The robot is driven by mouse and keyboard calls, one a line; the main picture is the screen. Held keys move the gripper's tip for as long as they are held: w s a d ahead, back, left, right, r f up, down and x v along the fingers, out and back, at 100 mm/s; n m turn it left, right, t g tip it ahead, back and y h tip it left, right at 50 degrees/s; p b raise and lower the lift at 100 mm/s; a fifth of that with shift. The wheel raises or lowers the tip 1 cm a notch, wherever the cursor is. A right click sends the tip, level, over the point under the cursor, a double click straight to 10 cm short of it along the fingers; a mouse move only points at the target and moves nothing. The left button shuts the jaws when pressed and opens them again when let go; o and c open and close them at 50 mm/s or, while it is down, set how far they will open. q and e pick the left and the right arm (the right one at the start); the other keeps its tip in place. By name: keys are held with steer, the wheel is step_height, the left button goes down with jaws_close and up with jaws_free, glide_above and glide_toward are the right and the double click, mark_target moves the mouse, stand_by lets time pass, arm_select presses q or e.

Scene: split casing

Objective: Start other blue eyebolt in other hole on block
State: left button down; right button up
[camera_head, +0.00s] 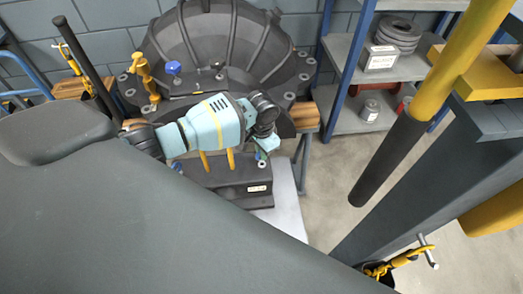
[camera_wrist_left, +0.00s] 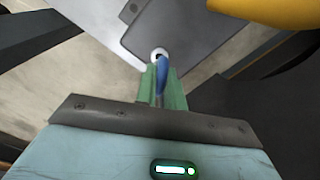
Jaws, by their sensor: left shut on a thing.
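The dark block (camera_head: 225,183) sits low on the stand below the big casing, with a pale label on its front. My left gripper (camera_head: 262,152) is over the block's right end, its green fingers shut on a blue eyebolt. In the left wrist view the fingers (camera_wrist_left: 162,88) hold the blue eyebolt (camera_wrist_left: 162,72) at a pale ringed hole (camera_wrist_left: 159,52) on the block (camera_wrist_left: 195,22). I cannot tell whether its tip is inside the hole. My right gripper is not in view.
The ribbed dark casing (camera_head: 215,45) rises behind the arm, with a yellow fitting (camera_head: 146,75) at its left. Yellow posts (camera_head: 230,158) stand by the block. A shelf (camera_head: 345,55) with parts is at right. A yellow-and-black pole (camera_head: 430,95) hangs in the right foreground.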

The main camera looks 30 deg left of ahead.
arm_select(q)
steer(key=shift+f, duration=0.1)
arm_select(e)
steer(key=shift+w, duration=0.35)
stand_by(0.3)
arm_select(q)
steer(key=shift+f, duration=0.5)
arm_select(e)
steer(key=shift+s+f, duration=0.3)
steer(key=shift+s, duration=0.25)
arm_select(q)
steer(key=shift+f+b, duration=0.3)
steer(key=shift+b, duration=0.05)
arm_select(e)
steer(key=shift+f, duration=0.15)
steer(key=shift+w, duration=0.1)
